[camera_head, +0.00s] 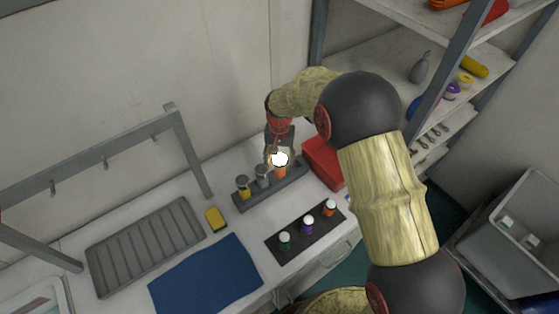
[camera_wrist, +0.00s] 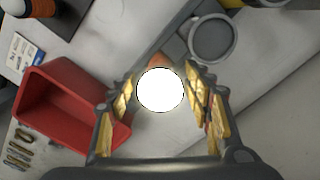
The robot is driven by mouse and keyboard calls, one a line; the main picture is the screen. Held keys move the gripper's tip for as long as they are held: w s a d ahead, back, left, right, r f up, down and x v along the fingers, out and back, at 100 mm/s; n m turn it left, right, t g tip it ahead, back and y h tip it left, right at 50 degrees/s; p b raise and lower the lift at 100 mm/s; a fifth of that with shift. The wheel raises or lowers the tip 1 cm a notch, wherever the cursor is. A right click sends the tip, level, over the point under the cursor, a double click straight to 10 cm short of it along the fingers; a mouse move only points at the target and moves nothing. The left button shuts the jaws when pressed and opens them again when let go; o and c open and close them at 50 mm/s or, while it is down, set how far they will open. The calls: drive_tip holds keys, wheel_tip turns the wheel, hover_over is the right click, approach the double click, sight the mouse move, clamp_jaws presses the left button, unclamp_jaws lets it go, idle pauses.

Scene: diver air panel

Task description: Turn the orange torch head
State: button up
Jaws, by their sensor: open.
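The orange torch (camera_head: 280,173) stands in the right end of a dark rack (camera_head: 243,207), its round top bright white. In the wrist view that white disc (camera_wrist: 160,90) is centred, with a bit of orange body (camera_wrist: 158,61) showing behind it. My gripper (camera_head: 280,154) is above the torch, pointing down. In the wrist view its gold-padded fingers are open, one on each side of the white disc, with visible gaps. Whether the fingers reach down around the head is unclear.
A red bin (camera_head: 317,153) stands close on the right, also in the wrist view (camera_wrist: 40,118). A dark mat (camera_head: 287,251) in front bears green, purple and orange small items with white tops. A blue cloth (camera_head: 205,277), yellow sponge (camera_head: 215,219) and grey ribbed tray (camera_head: 145,245) lie left.

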sight(279, 160)
drive_tip(key=shift+r, duration=0.1)
wheel_tip(279, 160, up, 12)
idle(0.7)
drive_tip(key=shift+c, duration=0.2)
idle(0.9)
